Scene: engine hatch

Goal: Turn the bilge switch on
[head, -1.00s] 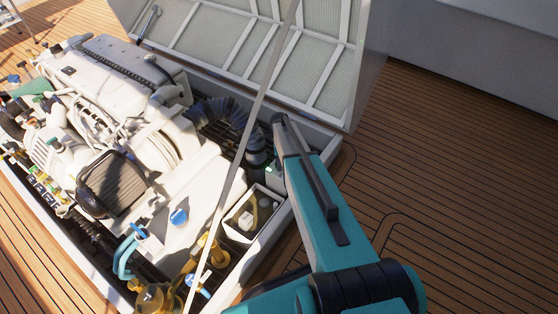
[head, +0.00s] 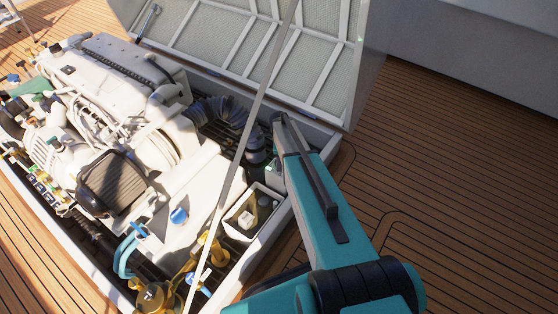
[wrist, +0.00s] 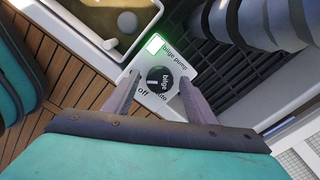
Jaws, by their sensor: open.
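The bilge switch is a round black knob (wrist: 158,80) marked "bilge" on a pale panel (wrist: 183,62) in the wrist view. The panel reads "bilge pump", with "off" at the lower left and a partly hidden label, probably "auto", at the lower right. A green light (wrist: 154,43) glows at the panel's upper left corner. My gripper (wrist: 160,82) is open, with one finger on each side of the knob. I cannot tell whether the fingers touch it. The knob's exact setting is hard to read. In the head view my arm hides most of the switch area.
The white engine (head: 110,80) fills the hatch at the left. The raised lid (head: 255,45) stands behind it, and a thin strut (head: 240,150) crosses in front. A ribbed black hose (head: 222,112) lies near the switch. Open wooden deck (head: 450,180) is at the right.

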